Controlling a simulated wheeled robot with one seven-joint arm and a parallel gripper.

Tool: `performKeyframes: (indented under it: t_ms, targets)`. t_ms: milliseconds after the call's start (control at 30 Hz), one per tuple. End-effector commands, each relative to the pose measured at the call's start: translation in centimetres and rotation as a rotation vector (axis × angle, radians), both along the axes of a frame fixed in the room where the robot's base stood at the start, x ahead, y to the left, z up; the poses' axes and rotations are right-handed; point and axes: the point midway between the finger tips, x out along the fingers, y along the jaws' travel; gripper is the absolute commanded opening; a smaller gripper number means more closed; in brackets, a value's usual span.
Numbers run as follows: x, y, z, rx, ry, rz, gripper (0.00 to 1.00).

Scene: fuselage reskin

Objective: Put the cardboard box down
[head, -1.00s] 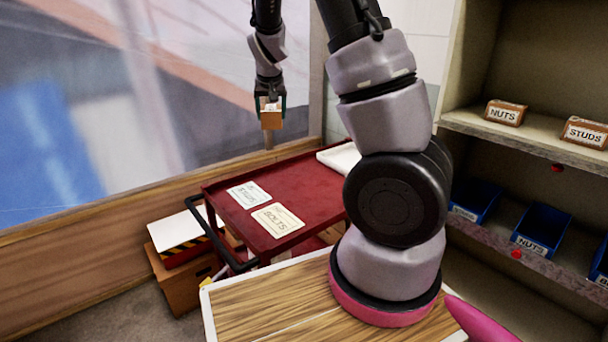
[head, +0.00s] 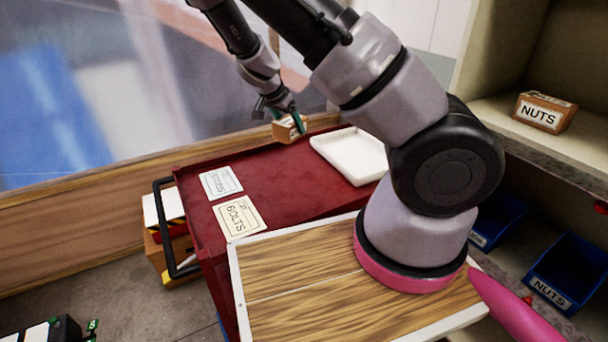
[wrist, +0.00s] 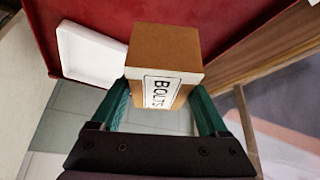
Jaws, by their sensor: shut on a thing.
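The cardboard box (head: 288,128) is small and brown with a white label. In the wrist view the box (wrist: 165,50) has a label that reads BOLTS. My gripper (head: 284,112) is shut on it, with a green finger on each side. The box is held at the far edge of the red cart top (head: 290,190); I cannot tell whether it touches the cart.
A white tray (head: 350,155) lies on the cart's right part, also seen in the wrist view (wrist: 88,55). A shelf at right holds a NUTS box (head: 541,112) and blue bins (head: 565,270). The cart's middle is clear. A black handle (head: 165,230) is at its left.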

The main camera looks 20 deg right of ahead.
Motion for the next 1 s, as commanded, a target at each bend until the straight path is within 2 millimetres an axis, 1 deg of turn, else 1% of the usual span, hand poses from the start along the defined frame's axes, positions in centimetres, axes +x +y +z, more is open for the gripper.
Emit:
performKeyframes:
  t_ms: [33, 100, 233, 400, 467, 700, 933, 1000]
  targets:
    - [-0.6, 0.6, -0.8, -0.01, 0.002, -0.059, 0.0]
    - [-1.5, 1.3, -1.7, -0.009, 0.001, -0.154, 0.0]
    - [-2.7, 2.5, -2.6, -0.005, -0.001, -0.3, 0.0]
    - [-3.5, 3.4, -3.3, -0.001, 0.001, -0.402, 0.0]
    - [-3.6, 3.5, -4.0, -0.002, 0.003, -0.413, 0.0]
    - [-3.7, 3.5, -8.2, -0.002, 0.004, -0.418, 0.0]
    - [-3.7, 3.5, -10.1, 0.0, 0.003, -0.417, 0.0]
    - [-3.7, 3.5, -11.0, -0.001, 0.004, -0.417, 0.0]
